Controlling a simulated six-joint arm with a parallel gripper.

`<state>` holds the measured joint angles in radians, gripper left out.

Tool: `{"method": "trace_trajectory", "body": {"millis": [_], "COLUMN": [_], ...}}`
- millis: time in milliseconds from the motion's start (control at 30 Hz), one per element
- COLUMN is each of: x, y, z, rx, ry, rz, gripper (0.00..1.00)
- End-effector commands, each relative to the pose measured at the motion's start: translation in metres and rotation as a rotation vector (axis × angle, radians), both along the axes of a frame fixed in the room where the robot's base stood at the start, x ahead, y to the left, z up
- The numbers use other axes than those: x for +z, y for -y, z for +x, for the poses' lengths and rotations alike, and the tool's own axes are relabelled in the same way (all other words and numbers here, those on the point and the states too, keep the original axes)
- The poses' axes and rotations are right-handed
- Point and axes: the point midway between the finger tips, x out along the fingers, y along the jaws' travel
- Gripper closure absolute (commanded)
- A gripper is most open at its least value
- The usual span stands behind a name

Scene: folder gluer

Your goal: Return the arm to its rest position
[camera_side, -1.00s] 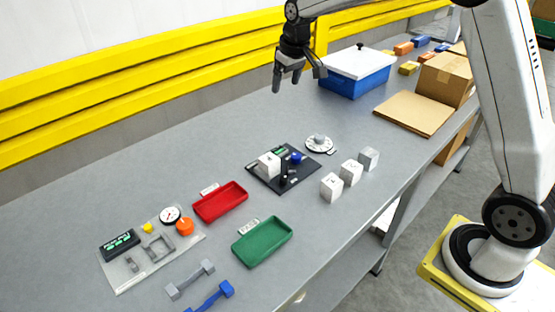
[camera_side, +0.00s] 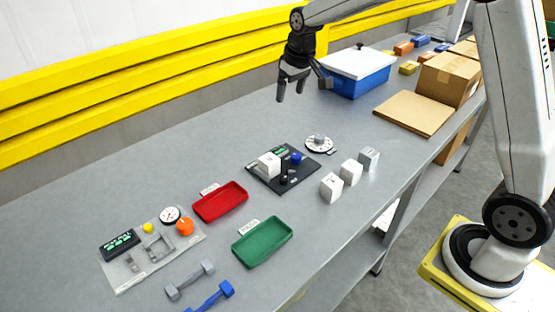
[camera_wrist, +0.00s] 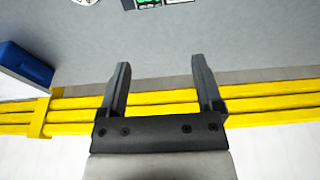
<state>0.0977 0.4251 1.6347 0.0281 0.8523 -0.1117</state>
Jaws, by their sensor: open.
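My gripper (camera_side: 304,84) hangs high above the far side of the grey table (camera_side: 130,170), in front of the yellow rails. Its two fingers are spread apart with nothing between them. It also shows in the wrist view (camera_wrist: 160,78), with bare grey table beyond the fingertips. A black fixture (camera_side: 284,170) with a white block and a blue knob sits on the table below it. Part of a dark device with green marks shows at the top edge of the wrist view.
A blue box with a white lid (camera_side: 357,72) stands right of my gripper. Three white blocks (camera_side: 350,172), a red tray (camera_side: 220,203), a green tray (camera_side: 262,242) and a gauge panel (camera_side: 152,246) lie on the table. Cardboard boxes (camera_side: 446,78) stand at right. Yellow rails (camera_side: 150,90) run behind.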

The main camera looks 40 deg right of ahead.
Motion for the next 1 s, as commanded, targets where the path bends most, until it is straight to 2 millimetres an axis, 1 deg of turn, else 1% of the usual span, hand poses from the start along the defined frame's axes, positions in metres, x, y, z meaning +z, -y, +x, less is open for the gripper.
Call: {"method": "trace_trajectory", "body": {"millis": [33,167,367,800,900,1000], "x": [-0.004,-0.015,-0.036,-0.08,-0.087,-0.092], "y": [-0.003,-0.011,-0.023,-0.042,-0.044,-0.046], "z": [-0.009,-0.034,-0.079,-0.188,-0.208,-0.221], "rx": [0.001,0.001,0.0,0.002,0.003,0.002], "ry": [-0.001,-0.001,-0.002,0.001,0.001,0.002], "rz": [0.0,-0.001,-0.001,0.0,-0.001,0.001], "gripper": [0.16,0.16,0.16,0.16,0.16,0.16]}}
